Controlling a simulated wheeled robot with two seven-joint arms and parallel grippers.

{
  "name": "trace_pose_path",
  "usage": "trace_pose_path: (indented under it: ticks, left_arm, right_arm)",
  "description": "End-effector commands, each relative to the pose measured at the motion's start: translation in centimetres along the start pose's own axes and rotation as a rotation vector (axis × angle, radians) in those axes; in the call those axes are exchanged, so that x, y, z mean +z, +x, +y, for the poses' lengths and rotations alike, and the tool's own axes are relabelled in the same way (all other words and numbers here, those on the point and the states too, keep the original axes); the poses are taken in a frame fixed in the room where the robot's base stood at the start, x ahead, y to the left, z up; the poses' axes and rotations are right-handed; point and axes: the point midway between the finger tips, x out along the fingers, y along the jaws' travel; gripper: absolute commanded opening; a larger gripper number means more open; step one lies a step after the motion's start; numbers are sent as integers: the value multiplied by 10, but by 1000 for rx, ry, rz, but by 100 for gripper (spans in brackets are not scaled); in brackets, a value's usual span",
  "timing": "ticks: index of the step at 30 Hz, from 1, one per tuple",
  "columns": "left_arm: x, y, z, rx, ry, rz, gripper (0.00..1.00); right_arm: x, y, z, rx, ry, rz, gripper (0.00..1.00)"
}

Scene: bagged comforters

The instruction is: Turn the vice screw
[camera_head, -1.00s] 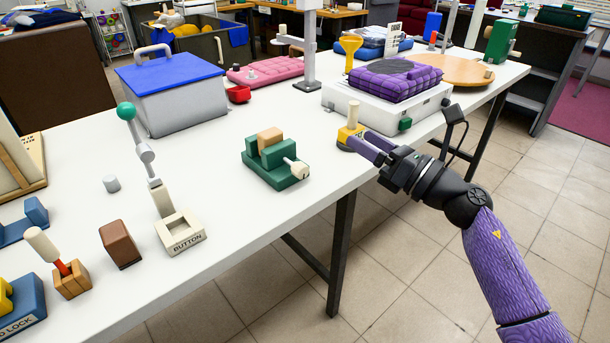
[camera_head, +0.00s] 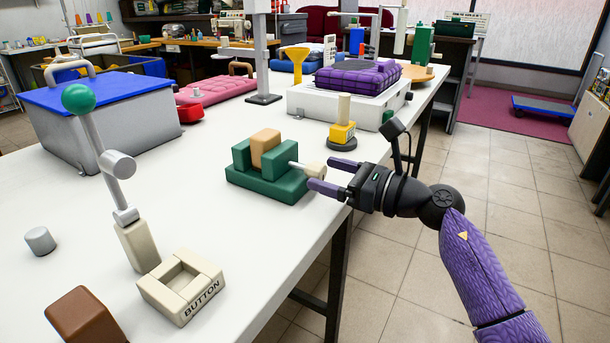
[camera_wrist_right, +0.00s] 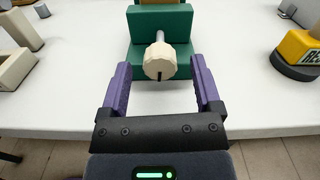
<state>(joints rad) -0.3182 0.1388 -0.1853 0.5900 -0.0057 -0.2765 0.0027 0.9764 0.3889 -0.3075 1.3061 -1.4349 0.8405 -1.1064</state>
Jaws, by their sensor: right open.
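The green vice (camera_head: 268,178) stands near the table's front edge with a tan block (camera_head: 265,148) between its jaws. Its screw ends in a cream knob (camera_head: 312,169) that points toward my right gripper (camera_head: 326,176). In the right wrist view the knob (camera_wrist_right: 158,62) is between the tips of my right gripper's purple fingers (camera_wrist_right: 160,82), with a gap on each side. The vice body also shows behind it in that view (camera_wrist_right: 150,25). The right gripper is open and holds nothing. My left gripper is not in view.
A yellow block with a cream post (camera_head: 342,133) stands on a dark disc right of the vice. A button box (camera_head: 182,288), a green-balled lever (camera_head: 98,140) and a blue-lidded box (camera_head: 110,115) are to the left. Bare tabletop (camera_head: 230,225) lies in front of the vice.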

Motion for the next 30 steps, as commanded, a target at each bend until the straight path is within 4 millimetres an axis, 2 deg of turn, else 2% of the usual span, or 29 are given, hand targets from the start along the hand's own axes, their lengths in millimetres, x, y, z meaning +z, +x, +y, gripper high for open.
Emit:
trace_pose_path:
  ticks: [3,6,10,17,20,29,30]
  left_arm:
    - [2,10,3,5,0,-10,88]
    - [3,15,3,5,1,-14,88]
    - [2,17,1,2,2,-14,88]
    - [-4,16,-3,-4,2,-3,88]
    - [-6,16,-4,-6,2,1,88]
    - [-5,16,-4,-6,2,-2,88]
    - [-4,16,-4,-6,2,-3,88]
  right_arm:
    - [-4,23,0,2,3,-1,81]
    - [-4,36,0,1,4,0,81]
    - [-2,44,0,0,3,0,81]
    - [0,46,0,-1,2,0,81]
    - [0,45,0,-1,2,0,65]
    - [0,45,0,-1,2,0,1]
    - [0,45,0,-1,2,0,0]
